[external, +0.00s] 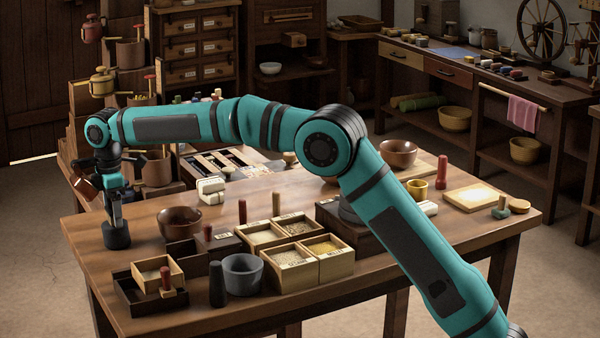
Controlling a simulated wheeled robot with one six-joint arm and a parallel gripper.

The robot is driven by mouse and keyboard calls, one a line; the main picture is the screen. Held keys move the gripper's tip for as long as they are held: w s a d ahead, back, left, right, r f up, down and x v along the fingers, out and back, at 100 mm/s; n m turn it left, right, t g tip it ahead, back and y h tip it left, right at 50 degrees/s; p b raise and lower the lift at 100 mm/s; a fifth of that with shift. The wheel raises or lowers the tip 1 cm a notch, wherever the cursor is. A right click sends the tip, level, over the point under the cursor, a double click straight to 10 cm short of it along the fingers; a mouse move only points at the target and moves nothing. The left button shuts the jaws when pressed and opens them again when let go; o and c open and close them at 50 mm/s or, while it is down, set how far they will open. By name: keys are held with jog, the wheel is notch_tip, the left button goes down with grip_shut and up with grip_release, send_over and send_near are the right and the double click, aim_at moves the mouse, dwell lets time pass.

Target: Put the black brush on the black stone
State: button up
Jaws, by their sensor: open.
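My gripper (116,218) points down at the left end of the table, its fingers around or just above the top of a squat dark block (117,237). The block stands on the table; I cannot tell if it is the black stone, the black brush, or both together. Its upper part is hidden by the fingers. A black upright piece with a rounded top (217,286) stands at the front of the table, beside a grey bowl; it could also be the black brush or stone. My gripper is open and far from that piece.
A dark tray (137,303) with a small box and a red-handled piece (167,280) lies front left. A brown bowl (180,223), the grey bowl (242,274) and several grain boxes (292,270) crowd the middle. Bare tabletop (160,205) shows behind the dark block.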

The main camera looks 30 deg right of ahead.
notch_tip(320, 180, up, 12)
jog(key=shift+f, duration=0.2)
jog(key=shift+r, duration=0.3)
